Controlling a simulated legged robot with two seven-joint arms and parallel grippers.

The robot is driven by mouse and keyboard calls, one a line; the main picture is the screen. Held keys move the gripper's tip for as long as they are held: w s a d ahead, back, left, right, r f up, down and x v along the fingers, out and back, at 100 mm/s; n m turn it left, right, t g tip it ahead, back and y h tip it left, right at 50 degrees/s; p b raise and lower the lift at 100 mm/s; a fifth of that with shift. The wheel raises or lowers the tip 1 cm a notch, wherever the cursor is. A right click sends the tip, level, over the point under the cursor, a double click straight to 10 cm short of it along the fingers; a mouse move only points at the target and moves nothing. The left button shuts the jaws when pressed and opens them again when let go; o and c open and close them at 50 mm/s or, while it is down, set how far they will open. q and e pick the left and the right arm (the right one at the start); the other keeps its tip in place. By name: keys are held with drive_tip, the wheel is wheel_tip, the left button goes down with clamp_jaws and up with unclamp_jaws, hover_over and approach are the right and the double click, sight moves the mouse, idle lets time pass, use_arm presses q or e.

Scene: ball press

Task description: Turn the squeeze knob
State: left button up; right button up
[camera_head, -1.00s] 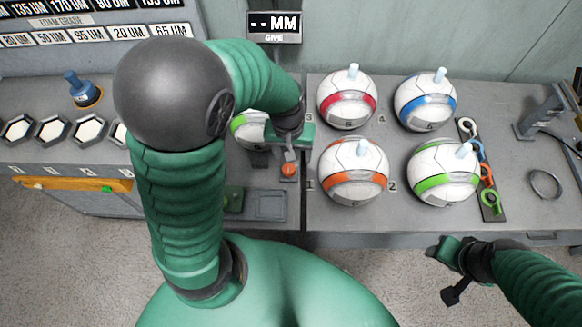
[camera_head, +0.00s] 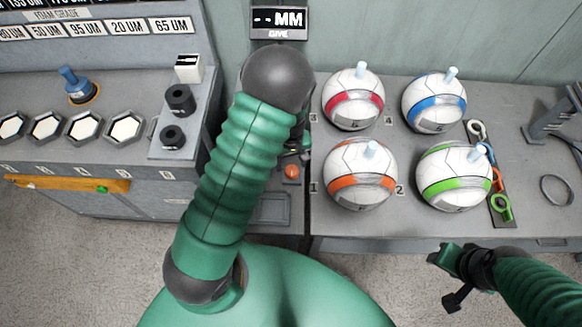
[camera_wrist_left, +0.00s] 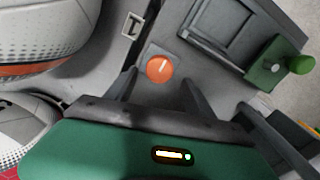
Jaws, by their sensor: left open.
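The orange squeeze knob (camera_head: 291,172), a small round knob with a pale line on its face, sits on the grey press panel right of my left forearm. It also shows in the left wrist view (camera_wrist_left: 160,68), just ahead of and between the dark fingertips. My left gripper (camera_wrist_left: 160,88) is open and empty; whether it touches the knob I cannot tell. In the head view my left arm mostly hides that gripper and much of the press. My right gripper (camera_head: 450,268) hangs in front of the bench at lower right, away from the knob; its jaw opening is unclear.
Several striped balls stand on the right bench, the orange-striped one (camera_head: 360,175) nearest the knob. A green block with a green knob (camera_wrist_left: 272,68) sits beside the press panel. Two black knobs (camera_head: 176,117) are on the left console. A display (camera_head: 279,21) reads "--MM".

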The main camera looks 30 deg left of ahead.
sight(292, 170)
use_arm(q)
wheel_tip(292, 170, down, 3)
drive_tip(key=shift+d+r, duration=0.1)
drive_tip(key=shift+r, duration=0.1)
drive_tip(key=shift+d+f, duration=0.15)
drive_tip(key=shift+d, duration=0.2)
drive_tip(key=shift+a, duration=0.25)
drive_tip(key=c, duration=0.7)
clamp_jaws()
use_arm(e)
drive_tip(key=shift+d+f, duration=0.2)
drive_tip(key=shift+d, duration=0.1)
